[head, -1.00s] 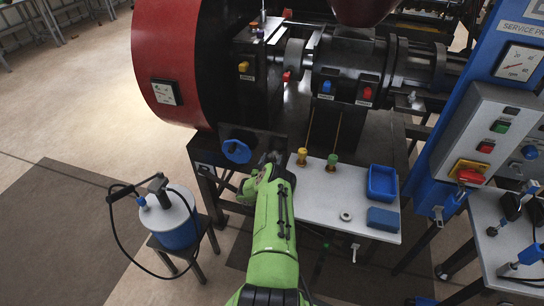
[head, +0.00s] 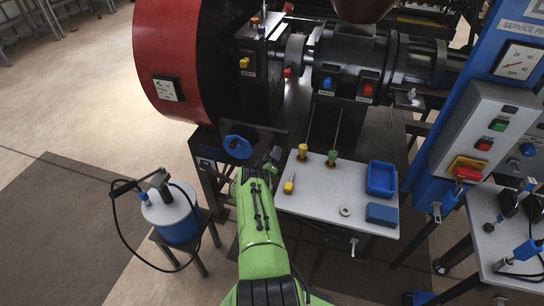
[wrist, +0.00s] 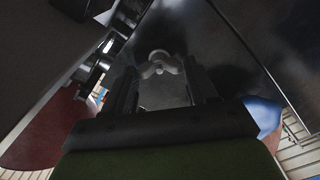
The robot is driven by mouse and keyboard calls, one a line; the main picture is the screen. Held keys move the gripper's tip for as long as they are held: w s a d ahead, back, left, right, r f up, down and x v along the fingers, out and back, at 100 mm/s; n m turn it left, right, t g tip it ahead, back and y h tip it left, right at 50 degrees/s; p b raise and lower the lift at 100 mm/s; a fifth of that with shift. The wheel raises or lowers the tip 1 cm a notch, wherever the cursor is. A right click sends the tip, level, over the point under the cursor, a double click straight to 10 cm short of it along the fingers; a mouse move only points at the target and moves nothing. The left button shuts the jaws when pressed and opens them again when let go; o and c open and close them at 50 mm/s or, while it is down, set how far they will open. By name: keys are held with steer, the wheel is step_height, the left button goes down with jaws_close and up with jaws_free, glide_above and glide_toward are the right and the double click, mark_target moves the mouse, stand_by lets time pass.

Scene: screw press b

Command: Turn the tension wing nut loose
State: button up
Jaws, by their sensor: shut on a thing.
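The wing nut (wrist: 160,65) is a grey piece with two rounded wings on a dark panel, near the top middle of the wrist view. My gripper (wrist: 162,78) has one finger on each side of it, and the jaws are shut on the nut. The exact contact at the fingertips is dim and hard to make out. In the head view my green arm reaches to the table's left end, below the blue handwheel (head: 237,147). My fingers and the wing nut are hidden there.
The grey table (head: 325,205) carries a yellow-handled tool (head: 290,183), a blue tray (head: 382,180), a blue block (head: 382,215) and a ring (head: 346,211). A white and blue can (head: 170,212) with a hose stands on a stool at left. The press's red wheel (head: 155,60) is above.

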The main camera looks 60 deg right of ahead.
steer(key=shift+f, duration=0.1)
stand_by(0.4)
steer(key=o, duration=1.1)
steer(key=shift+c, duration=0.2)
